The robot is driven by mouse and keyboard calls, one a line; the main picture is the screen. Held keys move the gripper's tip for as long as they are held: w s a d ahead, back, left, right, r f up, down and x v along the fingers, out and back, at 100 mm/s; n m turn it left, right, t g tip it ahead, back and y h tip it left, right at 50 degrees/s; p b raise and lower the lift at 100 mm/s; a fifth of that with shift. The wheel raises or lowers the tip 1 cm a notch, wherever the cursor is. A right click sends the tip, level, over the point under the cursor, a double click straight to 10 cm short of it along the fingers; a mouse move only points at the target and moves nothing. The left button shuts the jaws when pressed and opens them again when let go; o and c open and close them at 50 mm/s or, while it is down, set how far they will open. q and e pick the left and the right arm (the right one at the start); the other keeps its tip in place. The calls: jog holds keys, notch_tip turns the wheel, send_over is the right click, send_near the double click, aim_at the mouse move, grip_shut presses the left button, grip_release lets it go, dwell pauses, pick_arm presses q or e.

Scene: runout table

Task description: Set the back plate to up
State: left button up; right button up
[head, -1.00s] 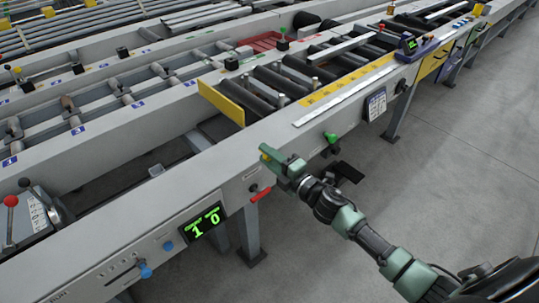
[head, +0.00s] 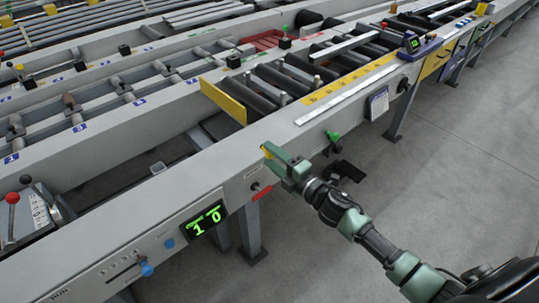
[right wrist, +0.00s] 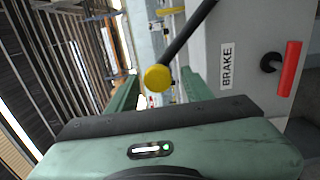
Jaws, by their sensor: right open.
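The yellow plate (head: 223,102) stands on edge, slanting across the near end of the black rollers. A lever with a black rod and a round yellow knob (right wrist: 157,77) shows in the right wrist view; the knob's yellow also shows in the head view (head: 265,152) at the table's front face. My right gripper (head: 273,154) is at this knob. In the right wrist view its two green fingers (right wrist: 160,92) are apart, with the knob appearing between them. Whether they touch it cannot be told. My left gripper is not in view.
A red handle (right wrist: 288,70) beside a BRAKE label (right wrist: 227,67) sits close to my right gripper. A green-lit display (head: 204,220) and a blue knob (head: 146,269) are further left on the front face. A green knob (head: 333,136) is to the right. Grey floor lies open at right.

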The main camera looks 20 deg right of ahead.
jog(key=v, duration=0.6)
jog(key=shift+s+b, duration=0.3)
jog(key=shift+b, duration=0.1)
jog(key=s+d+f+m+g+h, duration=0.2)
jog(key=s+f+m, duration=0.2)
jog(key=f, duration=0.7)
jog(key=s+d+f+m+g+h, duration=0.2)
jog(key=s+f+m, duration=0.2)
jog(key=f, duration=0.8)
jog(key=s+d+f+m+g+h, duration=0.2)
jog(key=s+f+m+g, duration=0.15)
jog(key=f, duration=0.75)
jog(key=s+a+f+m+g, duration=0.2)
jog(key=s+f, duration=0.4)
jog(key=s, duration=0.5)
jog(key=s+a+f+m+g, duration=0.3)
jog(key=s+f, duration=0.4)
jog(key=s, duration=0.5)
jog(key=s+a+f+m+g, duration=0.2)
jog(key=s+f, duration=0.4)
jog(key=s, duration=0.6)
jog(key=shift+a+f+m+g, duration=0.25)
jog(key=shift+f+m+g, duration=0.15)
jog(key=shift+m+g, duration=0.3)
jog(key=shift+w, duration=0.1)
